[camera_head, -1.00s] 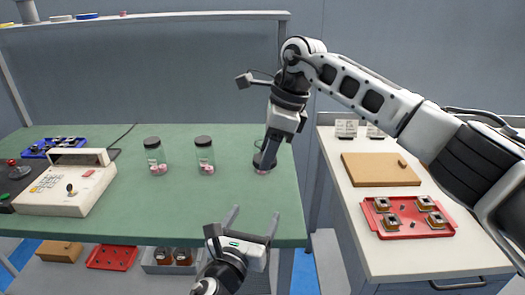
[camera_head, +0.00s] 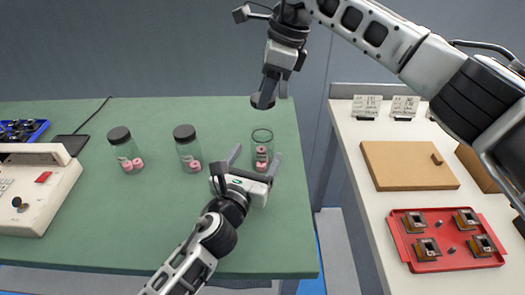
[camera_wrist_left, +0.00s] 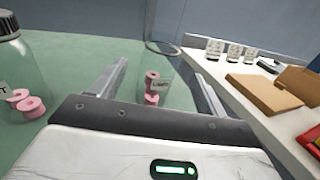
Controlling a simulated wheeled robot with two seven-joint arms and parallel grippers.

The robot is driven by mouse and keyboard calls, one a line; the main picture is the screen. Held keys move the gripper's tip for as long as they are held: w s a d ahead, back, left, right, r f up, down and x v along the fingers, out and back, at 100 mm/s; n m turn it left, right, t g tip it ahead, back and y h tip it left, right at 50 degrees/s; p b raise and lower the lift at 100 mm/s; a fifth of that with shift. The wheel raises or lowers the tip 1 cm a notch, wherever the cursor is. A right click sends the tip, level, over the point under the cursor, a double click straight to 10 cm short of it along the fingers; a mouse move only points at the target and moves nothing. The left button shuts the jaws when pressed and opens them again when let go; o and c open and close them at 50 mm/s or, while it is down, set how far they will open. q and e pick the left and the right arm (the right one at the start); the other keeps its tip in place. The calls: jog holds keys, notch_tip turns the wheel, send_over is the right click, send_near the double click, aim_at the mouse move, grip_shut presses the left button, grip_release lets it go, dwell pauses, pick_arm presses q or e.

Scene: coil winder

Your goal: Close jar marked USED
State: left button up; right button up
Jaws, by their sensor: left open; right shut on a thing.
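An open glass jar (camera_head: 262,141) with pink spools inside stands at the right of the green bench; its label is too small to read. My left gripper (camera_head: 256,160) is open, its two fingers on either side of this jar or just short of it. In the left wrist view the jar (camera_wrist_left: 153,88) shows between the fingers (camera_wrist_left: 160,80). My right gripper (camera_head: 265,95) is shut on a dark round lid (camera_head: 257,102), held above the open jar. Two lidded jars, the left jar (camera_head: 126,150) and the middle jar (camera_head: 187,148), hold pink spools too.
A pale machine (camera_head: 38,190) stands at the bench's left. The white side table (camera_head: 375,235) carries a brown board (camera_head: 408,165), a red tray (camera_head: 446,262) with several coil parts and small white cards (camera_head: 366,106). The bench front is clear.

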aim_at(265, 138)
pick_arm(q)
jog(key=x, duration=0.7)
jog(key=shift+w, duration=0.3)
jog(key=c, duration=1.5)
jog(key=shift+o, duration=0.2)
pick_arm(e)
jog(key=shift+f, duration=2.5)
jog(key=shift+f, duration=0.1)
jog(key=shift+f, duration=0.8)
jog(key=shift+f, duration=0.55)
